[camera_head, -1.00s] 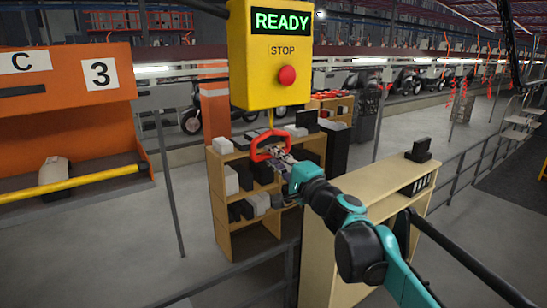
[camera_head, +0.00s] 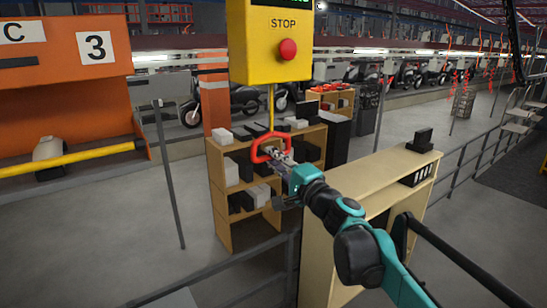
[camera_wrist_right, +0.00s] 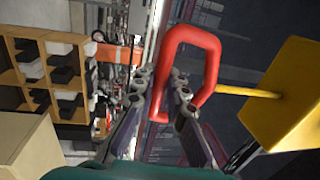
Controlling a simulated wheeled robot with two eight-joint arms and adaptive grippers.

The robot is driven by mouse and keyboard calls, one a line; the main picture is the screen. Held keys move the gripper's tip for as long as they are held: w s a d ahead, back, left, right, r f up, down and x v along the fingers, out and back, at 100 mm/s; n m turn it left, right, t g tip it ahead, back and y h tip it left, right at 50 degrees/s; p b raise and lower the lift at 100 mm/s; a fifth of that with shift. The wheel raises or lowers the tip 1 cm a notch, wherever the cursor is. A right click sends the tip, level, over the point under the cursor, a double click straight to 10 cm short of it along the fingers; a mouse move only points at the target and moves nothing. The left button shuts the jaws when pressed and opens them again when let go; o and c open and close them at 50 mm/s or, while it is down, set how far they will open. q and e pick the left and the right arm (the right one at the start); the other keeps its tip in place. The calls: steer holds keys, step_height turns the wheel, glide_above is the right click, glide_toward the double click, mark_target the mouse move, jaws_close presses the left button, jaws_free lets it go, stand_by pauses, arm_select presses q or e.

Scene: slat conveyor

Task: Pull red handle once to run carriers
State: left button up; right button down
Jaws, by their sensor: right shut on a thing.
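The red handle (camera_head: 271,147) is a loop hanging on a yellow rod (camera_head: 271,105) under the yellow control box (camera_head: 270,45). The box carries a red STOP button (camera_head: 288,50) and a green-lit display cut off by the top edge. My right gripper (camera_head: 280,156) is shut on the lower part of the handle. In the right wrist view the red handle (camera_wrist_right: 212,62) passes between the fingers of the right gripper (camera_wrist_right: 178,95), and the rod runs right to the box (camera_wrist_right: 285,95). My left gripper is out of view.
A shelf (camera_head: 222,205) with black and white boxes stands behind the handle. A wooden cabinet (camera_head: 325,240) stands beneath my right arm. Railings, a thin post (camera_head: 170,180) and an orange station (camera_head: 65,100) are at the sides. Motorcycles stand at the back.

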step_height(320, 180, up, 6)
steer(key=p, duration=0.4)
steer(key=c, duration=1.5)
jaws_free()
steer(key=shift+c, duration=0.2)
steer(key=shift+s, duration=0.1)
glide_toward(273, 135)
steer(key=shift+w+a, duration=0.25)
steer(key=shift+w, duration=0.15)
